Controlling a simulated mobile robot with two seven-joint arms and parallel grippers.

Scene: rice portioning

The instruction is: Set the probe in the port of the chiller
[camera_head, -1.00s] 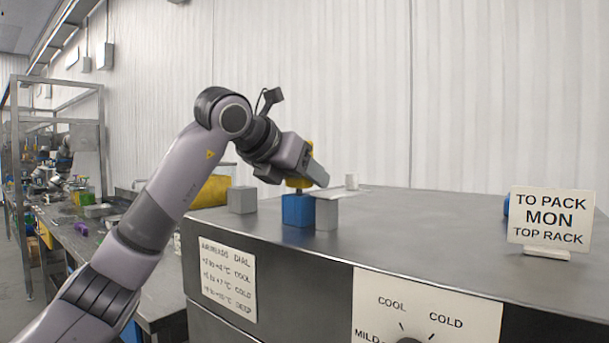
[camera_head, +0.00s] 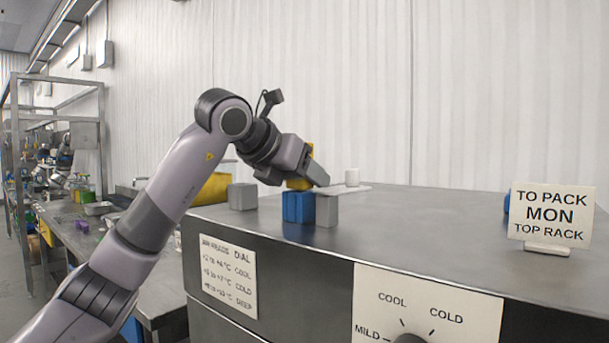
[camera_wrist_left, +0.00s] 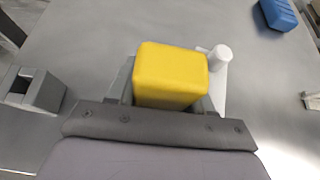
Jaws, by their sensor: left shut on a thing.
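My left gripper (camera_head: 314,175) is shut on the yellow-handled probe (camera_head: 299,184), low over the far left part of the chiller's steel top (camera_head: 430,231). The yellow handle (camera_wrist_left: 171,74) stands between the fingers in the wrist view. The probe's lower end meets the top of a blue block (camera_head: 298,207), and no stem shows between them. A grey block (camera_head: 327,210) stands right beside the blue one. My right gripper is not in view.
Another grey block (camera_head: 242,197) stands to the left. A white cylinder (camera_head: 352,177) on a pale plate is just behind the gripper. A "TO PACK" sign (camera_head: 551,215) stands at right with a blue thing behind it. The middle of the top is clear.

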